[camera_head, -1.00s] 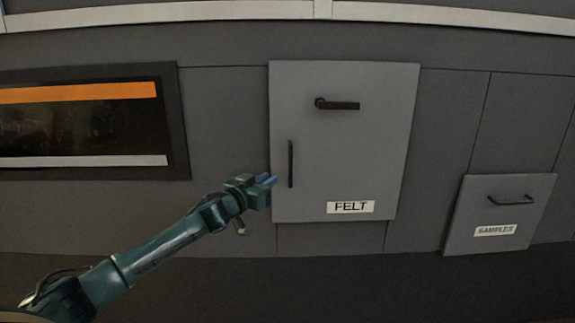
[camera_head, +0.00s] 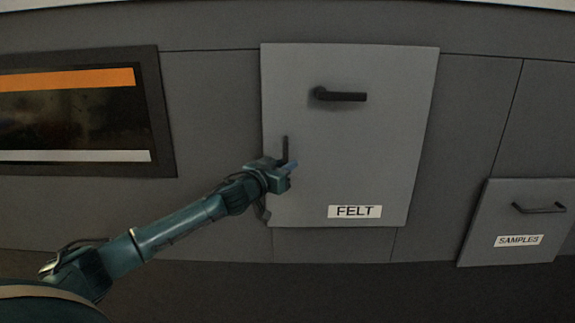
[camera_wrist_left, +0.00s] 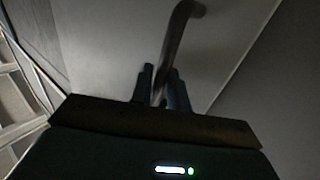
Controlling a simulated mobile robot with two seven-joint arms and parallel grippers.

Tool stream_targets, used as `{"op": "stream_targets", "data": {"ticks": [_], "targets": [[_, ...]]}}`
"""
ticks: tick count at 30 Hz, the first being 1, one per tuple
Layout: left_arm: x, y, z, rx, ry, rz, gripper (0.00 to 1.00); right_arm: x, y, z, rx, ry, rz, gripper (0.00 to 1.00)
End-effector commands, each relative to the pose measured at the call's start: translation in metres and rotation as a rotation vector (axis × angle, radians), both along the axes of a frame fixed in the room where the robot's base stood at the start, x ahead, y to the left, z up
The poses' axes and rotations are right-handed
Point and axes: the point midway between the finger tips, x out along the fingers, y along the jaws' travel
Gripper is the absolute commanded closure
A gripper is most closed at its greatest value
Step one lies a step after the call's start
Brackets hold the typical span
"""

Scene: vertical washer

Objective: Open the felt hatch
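The felt hatch (camera_head: 375,150) is a light grey panel with a white FELT label (camera_head: 354,212), and it looks closed against the wall. A dark lever handle (camera_head: 338,95) lies level near its top. A dark upright bar handle (camera_head: 285,150) is at its left edge. My left gripper (camera_head: 290,167) is at the lower part of this bar. In the left wrist view the bar (camera_wrist_left: 177,38) runs down between the two fingers (camera_wrist_left: 160,88). I cannot tell whether they grip it or are just around it. My right gripper is not in view.
A smaller SAMPLES hatch (camera_head: 510,215) with its own handle is at the right. A dark window with an orange stripe (camera_head: 70,79) is in the wall at the left. The wall around the felt hatch is flat.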

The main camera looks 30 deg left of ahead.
Motion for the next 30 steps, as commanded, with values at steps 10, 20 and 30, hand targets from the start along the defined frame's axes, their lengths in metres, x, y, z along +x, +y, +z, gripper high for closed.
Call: {"op": "stream_targets", "data": {"ticks": [10,20,30], "targets": [[0.000,0.000,0.000,0.000,0.000,0.000,1.00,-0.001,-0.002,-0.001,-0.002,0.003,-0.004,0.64],[0.000,0.000,0.000,0.000,0.000,0.000,1.00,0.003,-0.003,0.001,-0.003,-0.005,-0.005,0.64],[0.001,-0.023,-0.002,-0.004,-0.002,0.024,1.00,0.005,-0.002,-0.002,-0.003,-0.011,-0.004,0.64]]}}
